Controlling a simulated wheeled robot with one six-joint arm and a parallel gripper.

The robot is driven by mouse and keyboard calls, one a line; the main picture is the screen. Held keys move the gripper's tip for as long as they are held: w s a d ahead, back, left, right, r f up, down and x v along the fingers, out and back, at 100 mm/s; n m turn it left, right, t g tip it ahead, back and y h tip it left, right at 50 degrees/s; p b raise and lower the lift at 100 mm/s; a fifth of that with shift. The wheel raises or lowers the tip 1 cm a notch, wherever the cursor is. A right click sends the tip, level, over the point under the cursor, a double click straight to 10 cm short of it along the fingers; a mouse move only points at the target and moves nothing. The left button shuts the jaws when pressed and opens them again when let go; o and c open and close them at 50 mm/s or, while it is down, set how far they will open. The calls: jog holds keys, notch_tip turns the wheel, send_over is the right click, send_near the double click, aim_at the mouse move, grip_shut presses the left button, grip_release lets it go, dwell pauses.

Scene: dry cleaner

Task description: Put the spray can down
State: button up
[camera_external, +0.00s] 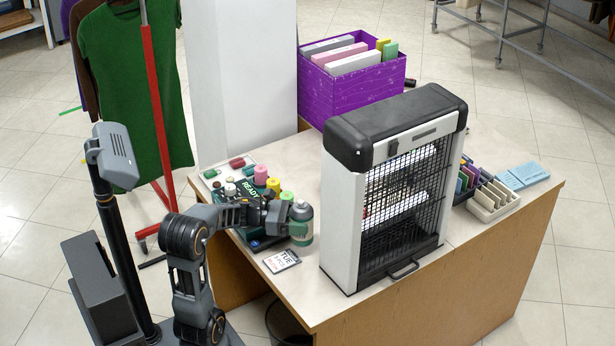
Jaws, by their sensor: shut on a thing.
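The spray can (301,230) has a grey top and a green lower body. It is upright at the left end of the counter (310,288), left of the heater. My gripper (284,214) reaches in from the left and is shut on the can. My gripper hides part of the can's left side. I cannot tell whether the can's base touches the counter.
A dark READY tray (248,191) with several spools is just behind my gripper. A TUE card (281,261) lies in front. A purple box (340,97) is behind. Bare counter shows at the front edge.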

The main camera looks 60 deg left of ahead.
jog(key=f, duration=0.1)
jog(key=f+b, duration=0.1)
jog(key=f, duration=0.1)
jog(key=shift+w+f, duration=0.3)
jog(key=shift+w, duration=0.1)
jog(key=shift+f, duration=0.2)
jog(key=shift+f, duration=0.1)
